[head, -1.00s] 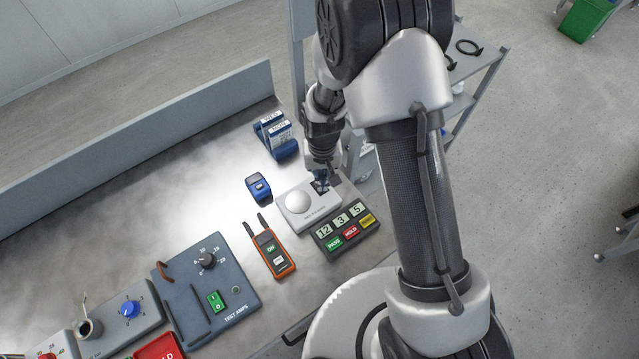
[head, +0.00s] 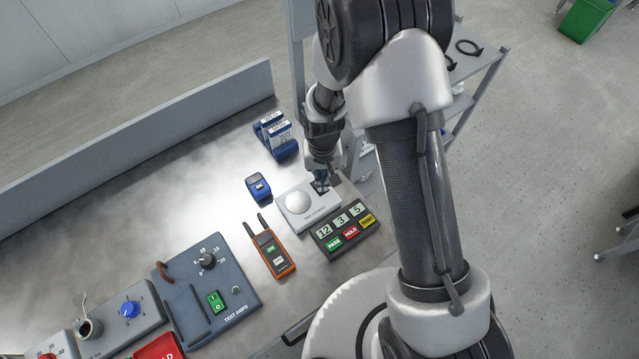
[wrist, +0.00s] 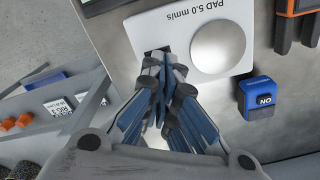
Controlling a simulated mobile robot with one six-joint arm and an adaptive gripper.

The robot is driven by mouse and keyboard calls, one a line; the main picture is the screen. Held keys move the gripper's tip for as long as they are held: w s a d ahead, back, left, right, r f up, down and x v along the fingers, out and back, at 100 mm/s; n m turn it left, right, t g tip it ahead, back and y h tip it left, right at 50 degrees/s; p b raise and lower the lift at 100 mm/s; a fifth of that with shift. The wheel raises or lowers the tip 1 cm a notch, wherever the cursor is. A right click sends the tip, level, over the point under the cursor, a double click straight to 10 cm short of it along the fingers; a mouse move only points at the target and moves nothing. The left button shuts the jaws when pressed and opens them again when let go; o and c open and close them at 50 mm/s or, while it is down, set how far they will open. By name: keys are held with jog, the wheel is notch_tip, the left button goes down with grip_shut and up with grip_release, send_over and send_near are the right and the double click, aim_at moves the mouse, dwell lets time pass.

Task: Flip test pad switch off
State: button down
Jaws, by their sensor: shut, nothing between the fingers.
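The test pad (head: 322,212) is a pale plate with a round silver disc (head: 298,202) on the bench. In the wrist view the plate (wrist: 178,22) reads "PAD 5.0 mm/s", and the disc (wrist: 218,46) is beside my fingers. My gripper (head: 321,187) is shut and empty, pointing down over the plate's end away from the disc. In the wrist view my gripper (wrist: 163,62) has its fingertips together at a dark spot on the plate. The switch is hidden behind the fingertips, so its position and any contact cannot be told.
A dark panel (head: 345,230) with number displays and coloured keys lies in front of the pad. A blue device (head: 258,187) and an orange handheld unit (head: 270,250) lie to the left. A blue block (head: 277,138) stands behind.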

jog(key=shift+f+b, duration=1.05)
jog(key=shift+f, duration=0.3)
dwell(0.4)
jog(key=shift+r, duration=0.15)
jog(key=shift+r+p, duration=2.45)
jog(key=shift+r, duration=0.95)
